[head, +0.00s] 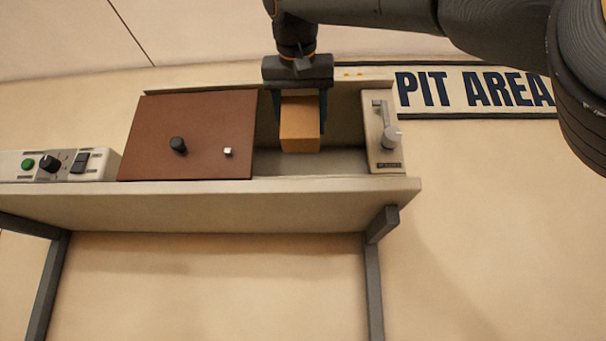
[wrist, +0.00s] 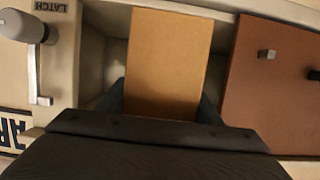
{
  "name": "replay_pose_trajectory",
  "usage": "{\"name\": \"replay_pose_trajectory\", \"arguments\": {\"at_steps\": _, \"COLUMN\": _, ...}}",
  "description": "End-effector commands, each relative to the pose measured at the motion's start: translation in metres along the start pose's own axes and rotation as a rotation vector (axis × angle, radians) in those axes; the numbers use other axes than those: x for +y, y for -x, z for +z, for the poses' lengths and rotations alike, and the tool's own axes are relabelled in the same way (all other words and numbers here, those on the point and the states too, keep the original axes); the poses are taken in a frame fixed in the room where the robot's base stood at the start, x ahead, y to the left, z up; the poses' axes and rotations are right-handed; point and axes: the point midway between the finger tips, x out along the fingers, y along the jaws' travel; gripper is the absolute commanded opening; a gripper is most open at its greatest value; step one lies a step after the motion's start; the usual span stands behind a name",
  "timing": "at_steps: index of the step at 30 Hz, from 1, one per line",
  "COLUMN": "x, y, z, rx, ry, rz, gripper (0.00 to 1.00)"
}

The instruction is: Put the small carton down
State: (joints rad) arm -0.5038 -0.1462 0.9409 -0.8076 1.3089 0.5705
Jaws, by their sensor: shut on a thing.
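The small carton (head: 300,131) is a plain tan-brown box. My gripper (head: 299,100) is shut on it from above, with a finger on each side. In the head view the carton hangs upright in front of the open right part of a pale cabinet on a shelf. In the wrist view the carton (wrist: 168,62) fills the middle, just beyond my gripper (wrist: 162,108), with the pale compartment around it. I cannot tell whether its underside touches the compartment floor.
A brown sliding panel (head: 190,135) with a black knob covers the cabinet's left part. A latch plate (head: 383,150) with a lever stands right of the opening. A control box (head: 60,165) sits at the shelf's left. The shelf edge (head: 220,205) runs below. A PIT AREA sign (head: 475,90) is behind.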

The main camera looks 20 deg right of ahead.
Motion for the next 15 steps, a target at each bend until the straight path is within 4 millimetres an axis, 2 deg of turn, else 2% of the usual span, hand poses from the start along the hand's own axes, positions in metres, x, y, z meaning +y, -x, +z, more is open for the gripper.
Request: {"name": "replay_pose_trajectory", "arguments": {"at_steps": 15, "x": 0.001, "y": -0.116, "z": -0.038, "rx": -0.003, "ry": 0.001, "rz": 0.003, "gripper": 0.27}}
